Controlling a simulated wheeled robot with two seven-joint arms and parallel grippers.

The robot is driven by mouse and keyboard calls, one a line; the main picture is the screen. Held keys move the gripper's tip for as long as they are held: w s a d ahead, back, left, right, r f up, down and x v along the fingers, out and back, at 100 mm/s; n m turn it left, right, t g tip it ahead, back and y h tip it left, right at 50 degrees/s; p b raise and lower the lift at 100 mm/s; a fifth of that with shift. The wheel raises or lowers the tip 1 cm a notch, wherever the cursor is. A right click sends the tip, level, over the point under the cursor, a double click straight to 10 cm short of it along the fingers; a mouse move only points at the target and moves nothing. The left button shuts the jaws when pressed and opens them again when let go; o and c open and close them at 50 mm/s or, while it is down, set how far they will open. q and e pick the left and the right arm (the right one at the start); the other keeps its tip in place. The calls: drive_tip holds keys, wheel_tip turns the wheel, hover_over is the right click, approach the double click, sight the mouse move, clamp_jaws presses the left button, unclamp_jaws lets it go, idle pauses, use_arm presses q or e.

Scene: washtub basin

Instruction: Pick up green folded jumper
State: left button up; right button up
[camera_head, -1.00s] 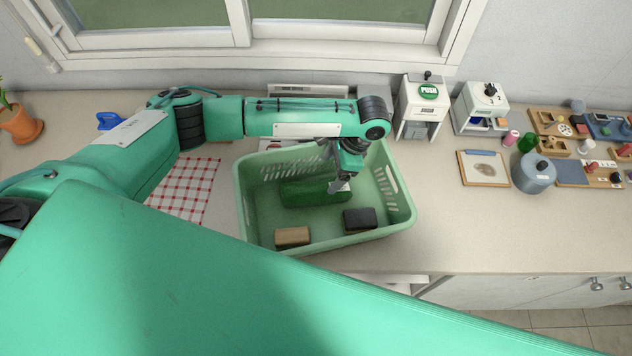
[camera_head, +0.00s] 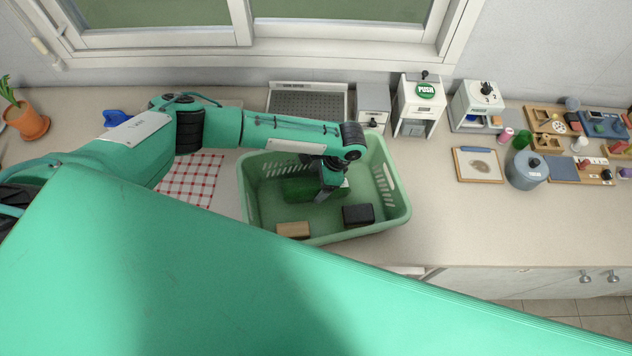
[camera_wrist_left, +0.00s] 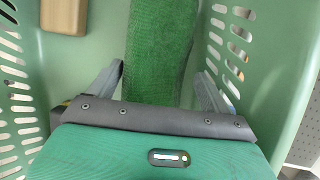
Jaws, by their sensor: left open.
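The green folded jumper (camera_head: 300,190) lies in the light green basin (camera_head: 399,215), along its back part. In the left wrist view the jumper (camera_wrist_left: 158,50) is a long green textured strip running up from my gripper. My left gripper (camera_head: 328,194) reaches down into the basin over the jumper. In the left wrist view its two grey fingers (camera_wrist_left: 155,80) stand apart, one on each side of the jumper. Whether they touch it I cannot tell. My palm hides the jumper's near end in that view. My right gripper is not in view.
A tan block (camera_head: 293,230) and a black block (camera_head: 358,215) lie in the front of the basin. The basin's slotted walls stand close around the gripper. A checkered cloth (camera_head: 190,182) lies to the left.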

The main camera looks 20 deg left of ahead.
use_arm(q)
drive_tip(key=c, duration=0.8)
drive_tip(key=shift+r, duration=0.15)
